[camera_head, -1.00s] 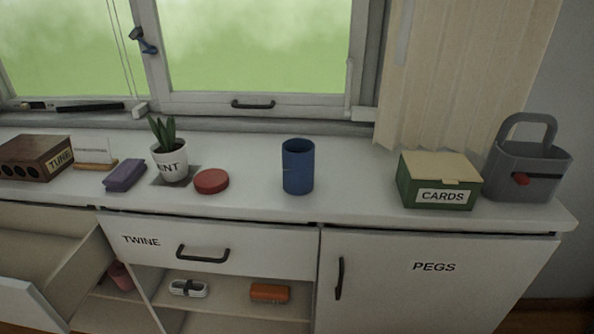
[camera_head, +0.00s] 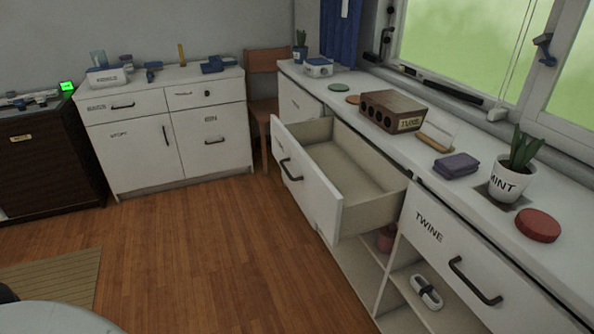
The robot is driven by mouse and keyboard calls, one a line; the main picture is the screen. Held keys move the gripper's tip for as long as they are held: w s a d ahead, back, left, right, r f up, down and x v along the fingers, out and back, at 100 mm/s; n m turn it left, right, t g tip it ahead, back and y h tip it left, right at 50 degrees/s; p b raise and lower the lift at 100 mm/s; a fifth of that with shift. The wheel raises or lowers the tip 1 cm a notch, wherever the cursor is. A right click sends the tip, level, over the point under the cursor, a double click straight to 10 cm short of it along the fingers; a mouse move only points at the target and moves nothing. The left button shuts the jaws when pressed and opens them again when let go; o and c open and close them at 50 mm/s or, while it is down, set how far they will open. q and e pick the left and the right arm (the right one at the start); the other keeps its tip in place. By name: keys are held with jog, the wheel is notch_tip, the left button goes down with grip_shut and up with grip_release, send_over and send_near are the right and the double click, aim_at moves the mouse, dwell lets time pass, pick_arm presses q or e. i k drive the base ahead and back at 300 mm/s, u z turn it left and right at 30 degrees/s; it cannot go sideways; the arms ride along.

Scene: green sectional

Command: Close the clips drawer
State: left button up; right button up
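A white drawer (camera_head: 308,187) stands pulled out from the long white cabinet under the window, and its inside looks empty. Its front has a dark bar handle (camera_head: 290,170); I can read no label on it, so I cannot tell that it is the clips drawer. The TWINE drawer (camera_head: 440,238) beside it on the right is shut. Neither of my grippers is in view.
The countertop holds a brown TUNE box (camera_head: 392,111), a purple block (camera_head: 456,166), a MINT pot (camera_head: 511,181) and a red disc (camera_head: 538,225). A wooden chair (camera_head: 268,88) stands in the corner by another white cabinet (camera_head: 170,130). The wooden floor before the drawer is clear.

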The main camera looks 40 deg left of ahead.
aim_at(350, 188)
jog(key=k, duration=0.55)
jog(key=u, duration=0.6)
jog(key=i, duration=1.55)
jog(key=z, duration=0.3)
